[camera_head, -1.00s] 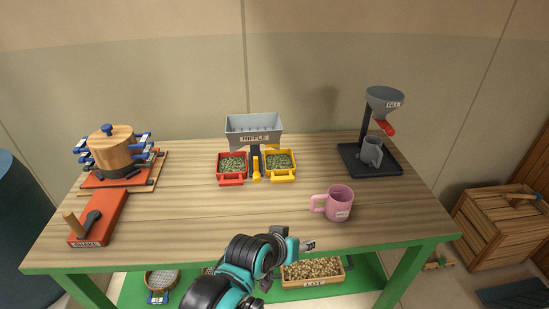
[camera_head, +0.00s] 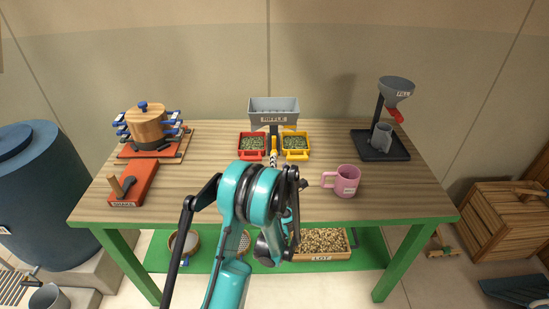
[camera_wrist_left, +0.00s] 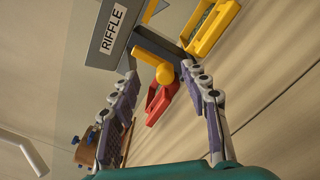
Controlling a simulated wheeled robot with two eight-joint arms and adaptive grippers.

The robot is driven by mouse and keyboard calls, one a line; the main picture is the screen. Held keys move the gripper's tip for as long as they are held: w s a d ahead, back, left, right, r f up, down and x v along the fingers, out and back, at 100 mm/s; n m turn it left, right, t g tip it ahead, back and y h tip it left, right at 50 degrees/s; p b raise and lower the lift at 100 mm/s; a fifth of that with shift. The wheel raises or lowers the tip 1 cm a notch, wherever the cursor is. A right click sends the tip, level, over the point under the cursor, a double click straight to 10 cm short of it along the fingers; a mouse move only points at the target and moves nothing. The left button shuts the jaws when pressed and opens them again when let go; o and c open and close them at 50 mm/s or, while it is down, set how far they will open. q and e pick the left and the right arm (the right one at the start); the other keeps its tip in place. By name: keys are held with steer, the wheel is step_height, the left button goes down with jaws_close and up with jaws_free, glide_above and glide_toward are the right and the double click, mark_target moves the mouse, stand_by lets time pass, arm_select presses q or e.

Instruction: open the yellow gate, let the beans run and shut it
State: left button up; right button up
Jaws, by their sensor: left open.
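The grey riffle box (camera_head: 274,114) stands at the back middle of the table, labelled RIFFLE; it also shows in the left wrist view (camera_wrist_left: 104,34). The yellow gate handle (camera_head: 274,145) hangs at its front, between a red tray (camera_head: 242,154) and a yellow tray (camera_head: 296,155), both with green beans in them. In the left wrist view, the gate's rounded yellow end (camera_wrist_left: 165,73) appears between the spread fingers of my left gripper (camera_wrist_left: 166,80). The gripper is open; contact with the gate cannot be told. In the head view my arm hides most of the gripper. My right gripper is out of view.
A pink mug (camera_head: 346,181) stands right of my arm. A funnel stand (camera_head: 396,92) with a grey cup (camera_head: 381,137) is at the right. A wooden pot (camera_head: 147,122) and an orange block (camera_head: 134,184) are at the left. A bean crate (camera_head: 320,258) lies below.

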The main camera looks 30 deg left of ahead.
mark_target(274, 148)
arm_select(q)
steer(key=shift+s+a+f+n+g+y, duration=0.3)
steer(key=shift+a+f+n+y, duration=0.15)
steer(key=shift+f, duration=0.3)
steer(key=shift+a+f, duration=0.2)
steer(key=shift+a, duration=0.05)
steer(key=b+x, duration=0.1)
steer(key=x, duration=0.6)
steer(key=shift+w+b, duration=0.3)
